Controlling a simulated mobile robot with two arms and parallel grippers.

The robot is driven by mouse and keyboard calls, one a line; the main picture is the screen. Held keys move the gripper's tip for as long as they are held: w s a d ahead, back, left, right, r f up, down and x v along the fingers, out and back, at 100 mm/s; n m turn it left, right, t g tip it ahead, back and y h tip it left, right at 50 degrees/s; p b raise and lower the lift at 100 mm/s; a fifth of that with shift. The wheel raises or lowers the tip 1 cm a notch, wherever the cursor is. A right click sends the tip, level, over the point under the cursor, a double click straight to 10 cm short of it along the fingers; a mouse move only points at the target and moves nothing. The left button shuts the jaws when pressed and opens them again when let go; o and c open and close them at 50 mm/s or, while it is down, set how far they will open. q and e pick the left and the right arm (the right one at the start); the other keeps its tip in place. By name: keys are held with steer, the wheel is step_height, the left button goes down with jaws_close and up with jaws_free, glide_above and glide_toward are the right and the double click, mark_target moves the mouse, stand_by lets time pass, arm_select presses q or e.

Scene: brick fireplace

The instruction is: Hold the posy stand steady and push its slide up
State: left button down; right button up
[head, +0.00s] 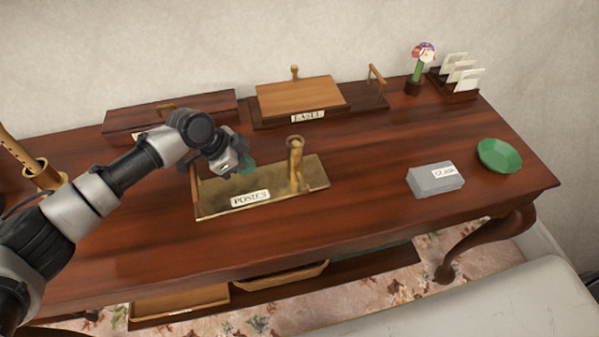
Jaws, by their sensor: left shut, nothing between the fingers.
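The posy stand is a brass base (233,188) labelled "POSIES" in the middle of the table. A brass upright (296,165) with a wider top rises from its right part. A thinner post (197,194) stands at its left end, partly hidden behind my left arm. I cannot tell which part is the slide. My left gripper (231,162) is shut and empty, over the left rear part of the base and left of the upright. I cannot tell whether it touches the stand. My right gripper is not in view.
Behind the stand is a wooden easel (300,97); left of it lies a dark flat box (205,106). A flower in a small pot (413,88), a letter rack (455,92), a grey block (434,181) and a green bowl (499,155) are to the right. The table (365,150) is clear between.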

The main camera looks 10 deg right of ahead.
arm_select(q)
steer(key=shift+f+b, duration=0.35)
steer(key=shift+f, duration=0.3)
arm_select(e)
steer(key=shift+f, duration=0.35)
arm_select(q)
steer(key=shift+s+f, duration=0.2)
stand_by(0.3)
